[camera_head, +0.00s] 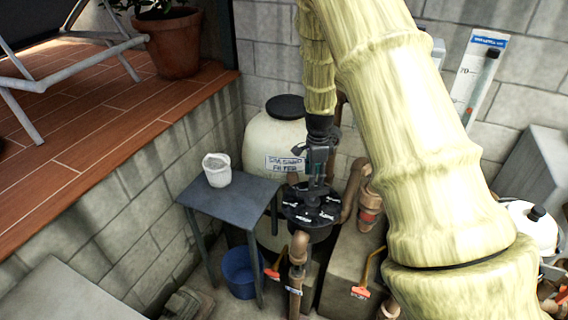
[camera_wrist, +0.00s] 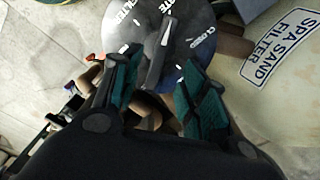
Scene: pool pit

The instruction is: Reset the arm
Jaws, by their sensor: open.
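My gripper (camera_head: 317,176) hangs at the end of my pale, sleeved arm, pointing down over a round black valve dial (camera_head: 298,212). In the wrist view my gripper (camera_wrist: 158,72) is open, with its two green-padded fingers apart. The dial (camera_wrist: 190,18) lies beyond the fingertips and has white lettering, including "FILTER" and "CLOSED". Its grey lever handle (camera_wrist: 161,54) shows in the gap between the fingers. I cannot tell whether a finger touches the lever. Nothing is seen held.
A cream sand filter tank (camera_head: 270,138) stands behind the dial, close to my gripper. Brown pipes (camera_head: 298,250) with orange-handled valves crowd the area. A wooden deck (camera_head: 90,140) rises at left.

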